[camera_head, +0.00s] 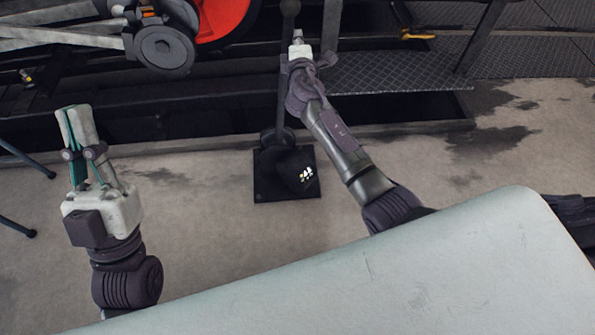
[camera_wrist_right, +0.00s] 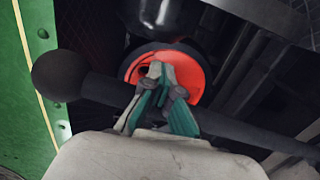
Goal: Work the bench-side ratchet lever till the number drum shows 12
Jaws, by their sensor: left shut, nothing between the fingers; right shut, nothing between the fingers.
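The ratchet lever is a dark upright rod with a ball knob (camera_head: 290,8), rising from a black floor plate (camera_head: 264,190). In the right wrist view its knob (camera_wrist_right: 60,76) is at left and its rod (camera_wrist_right: 245,131) slants down to the right. A dark housing on the plate carries a small number window (camera_head: 306,174) with white marks too small to read. My right gripper (camera_head: 297,38) is shut and empty beside the upper rod. Its fingers (camera_wrist_right: 158,72) cross in front of the rod; contact cannot be told. My left gripper (camera_head: 75,112) is shut and empty, away at left.
An orange-red wheel (camera_head: 222,18) and grey rods are at upper left. A checker-plate step (camera_head: 395,72) lies right of the lever. A pale surface (camera_head: 400,270) fills the lower right. The right wrist view shows a green riveted panel (camera_wrist_right: 35,45). Concrete floor between is open.

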